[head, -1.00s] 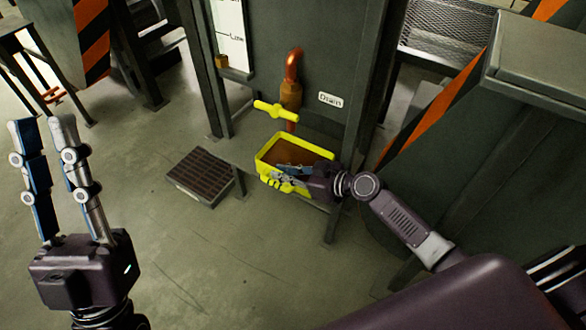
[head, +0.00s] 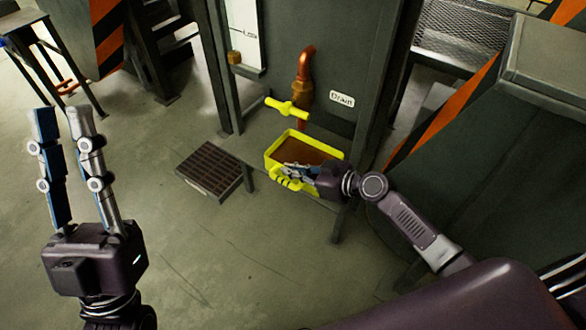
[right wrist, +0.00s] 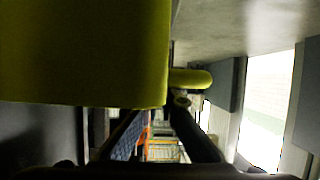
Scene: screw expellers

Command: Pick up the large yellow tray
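The large yellow tray (head: 267,163) stands on a grey ledge below the drain pipe, with brown contents inside. Its yellow handle (head: 284,180) is on the near side. My right gripper (head: 288,168) is at this near side, close beside the handle. In the right wrist view, the tray's yellow wall (right wrist: 85,50) fills the upper left and the handle (right wrist: 192,78) lies just above one fingertip. The fingers are apart with a gap between them; the tray partly hides one, and firm contact cannot be told. My left gripper (head: 62,125) is open and empty, raised at the left.
A copper drain pipe (head: 303,75) with a yellow valve handle (head: 287,108) rises above the tray. A dark grate (head: 210,170) lies left of it. Machine legs and a sloped grey housing (head: 490,150) flank the spot. The floor in front is clear.

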